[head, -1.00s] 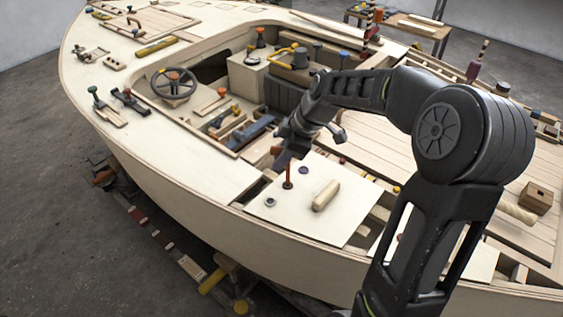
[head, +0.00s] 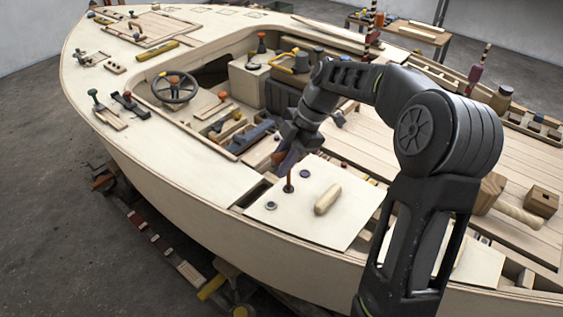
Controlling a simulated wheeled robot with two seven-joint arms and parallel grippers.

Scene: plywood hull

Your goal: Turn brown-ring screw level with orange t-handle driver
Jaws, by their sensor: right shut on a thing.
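A pale plywood panel (head: 285,222) lies on the near side of the boat hull. My right gripper (head: 287,160) points down above the panel's far edge, shut on the orange t-handle driver, with a bit of orange (head: 278,157) showing beside the fingers. The driver's brownish shaft (head: 289,180) stands roughly upright below the gripper, its foot on the panel. The brown-ring screw is not clearly visible; the shaft's foot covers that spot. My left gripper is not in view.
A grey-ringed screw (head: 271,206) and a dark purple one (head: 305,174) sit nearby on the panel. A pale wooden cylinder (head: 328,198) lies to the right. A steering wheel (head: 174,86) and a mallet (head: 505,205) are farther off.

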